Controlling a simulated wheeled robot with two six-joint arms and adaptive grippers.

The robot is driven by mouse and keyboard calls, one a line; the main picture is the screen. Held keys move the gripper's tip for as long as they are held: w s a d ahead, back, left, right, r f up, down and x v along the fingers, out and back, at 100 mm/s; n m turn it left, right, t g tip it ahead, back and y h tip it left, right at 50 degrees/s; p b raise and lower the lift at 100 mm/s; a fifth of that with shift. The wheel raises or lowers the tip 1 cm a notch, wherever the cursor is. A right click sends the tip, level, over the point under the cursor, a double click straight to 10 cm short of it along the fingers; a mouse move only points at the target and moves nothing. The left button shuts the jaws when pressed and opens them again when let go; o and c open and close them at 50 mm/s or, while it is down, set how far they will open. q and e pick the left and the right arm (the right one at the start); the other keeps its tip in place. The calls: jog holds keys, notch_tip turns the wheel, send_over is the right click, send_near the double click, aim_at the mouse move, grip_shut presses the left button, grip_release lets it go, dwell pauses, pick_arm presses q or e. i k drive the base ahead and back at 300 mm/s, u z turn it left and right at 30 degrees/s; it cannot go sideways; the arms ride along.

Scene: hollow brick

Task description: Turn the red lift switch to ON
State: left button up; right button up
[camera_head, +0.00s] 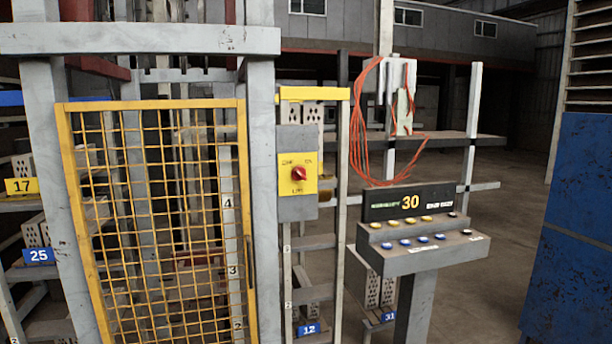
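The red lift switch (299,174) is a small red rotary knob on a yellow plate (299,189). The plate is fixed to a grey box (297,210) on the post just right of the yellow mesh gate. Small lettering is on the plate above and below the knob, too small to read surely, so I cannot tell the knob's setting. Neither of my grippers shows in the head view, and nothing touches the knob.
A yellow mesh gate (158,106) in a grey frame stands at the left. A control console (425,257) with several buttons and a display reading 30 stands at the right. Orange cable (363,130) hangs behind it. A blue panel (575,230) stands far right. Open floor (490,290) lies between.

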aim_at(300, 173)
jog(key=z, duration=0.15)
jog(key=k, duration=0.2)
jog(key=z, duration=3.65)
jog(key=i, duration=0.15)
jog(key=u, duration=2)
jog(key=i, duration=1.35)
jog(key=u, duration=0.45)
jog(key=i, duration=0.9)
jog(key=u, duration=0.75)
